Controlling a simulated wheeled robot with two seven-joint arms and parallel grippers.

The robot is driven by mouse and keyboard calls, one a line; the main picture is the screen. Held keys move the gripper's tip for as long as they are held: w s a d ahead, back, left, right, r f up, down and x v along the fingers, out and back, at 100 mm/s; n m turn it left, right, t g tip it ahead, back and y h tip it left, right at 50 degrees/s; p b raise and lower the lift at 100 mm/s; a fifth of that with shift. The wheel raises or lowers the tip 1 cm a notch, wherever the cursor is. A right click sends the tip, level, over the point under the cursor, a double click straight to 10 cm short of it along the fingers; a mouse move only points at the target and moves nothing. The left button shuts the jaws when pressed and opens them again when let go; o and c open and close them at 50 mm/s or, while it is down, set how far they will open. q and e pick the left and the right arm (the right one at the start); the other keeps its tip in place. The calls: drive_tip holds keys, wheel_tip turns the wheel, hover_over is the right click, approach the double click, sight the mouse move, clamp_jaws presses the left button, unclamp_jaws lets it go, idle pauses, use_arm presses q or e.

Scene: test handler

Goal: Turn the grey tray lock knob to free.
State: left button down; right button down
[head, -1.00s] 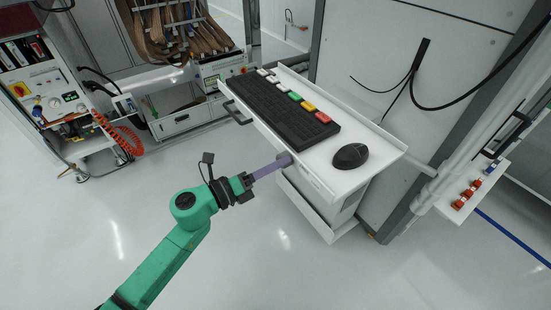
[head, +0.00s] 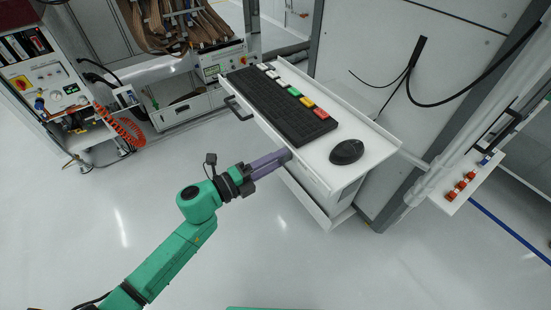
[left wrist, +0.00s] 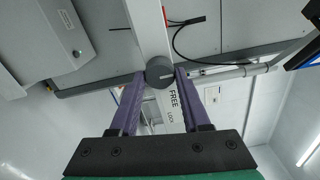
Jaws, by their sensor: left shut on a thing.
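The grey tray lock knob (left wrist: 160,72) shows in the left wrist view as a dark round knob on the tray's edge, with the words FREE and LOCK printed beside it. My left gripper (left wrist: 161,78) has its two purple fingers at either side of the knob and is shut on it. A pale mark shows on the knob, closer to the FREE label than to LOCK. In the head view my left gripper (head: 285,157) meets the front of the white tray (head: 309,166), and its fingertips hide the knob. My right gripper is not in view.
On the tray lie a black keyboard (head: 277,105) with several coloured keys and a black mouse (head: 347,151). A dark handle (head: 236,108) sticks out at the tray's left. A grey post stands at the right. The floor in front is clear.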

use_arm(q)
drive_tip(key=shift+c, duration=1.8)
unclamp_jaws()
drive_tip(key=b+v, duration=0.1)
drive_tip(key=v, duration=1.3)
drive_tip(key=shift+s+a+b, duration=0.2)
drive_tip(key=shift+a+b, duration=0.05)
drive_tip(key=shift+b, duration=0.1)
